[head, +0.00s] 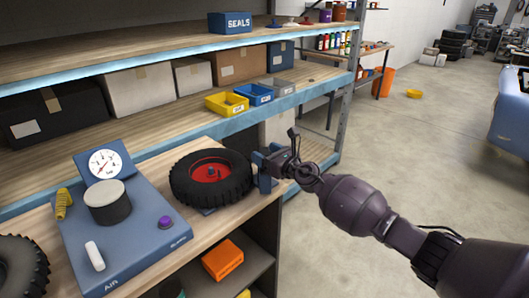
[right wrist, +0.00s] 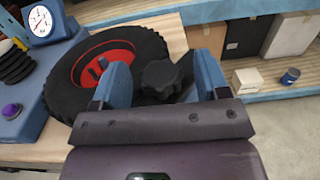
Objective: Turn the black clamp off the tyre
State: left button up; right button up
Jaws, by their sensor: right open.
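The black tyre (head: 212,178) with a red hub lies flat on a low support at the wooden bench's right end. It fills the upper left of the right wrist view (right wrist: 62,92). The black clamp shows as a lobed knob (right wrist: 160,77) at the tyre's near edge in the right wrist view. In the head view my gripper hides it. My right gripper (head: 265,168) is open at the tyre's right side. Its two blue fingers stand either side of the knob; I cannot tell whether they touch it. My left gripper is not in view.
A blue air unit (head: 130,235) with a gauge (head: 105,163) and purple button (head: 165,222) stands left of the tyre. Shelves behind hold boxes and yellow (head: 227,103) and blue bins. An orange box (head: 222,259) sits below the bench. Open floor lies right.

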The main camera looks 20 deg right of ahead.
jog(key=p+v, duration=0.1)
jog(key=v, duration=0.9)
dwell(0.3)
jog(key=s+f+n+g+h, duration=0.1)
jog(key=s+f+n+h, duration=0.1)
jog(key=s+f+n, duration=0.5)
jog(key=s+a+f+n+g+h, duration=0.1)
jog(key=s+f+n+g+h, duration=0.1)
jog(key=s+f+n, duration=0.6)
jog(key=s+a+f+n+g+h, duration=0.1)
jog(key=s+f+n+h, duration=0.2)
jog(key=s+f+n, duration=0.5)
jog(key=s+n, duration=0.9)
jog(key=shift+s+g+h, duration=0.2)
jog(key=shift+g+h, duration=0.1)
jog(key=shift+g, duration=0.1)
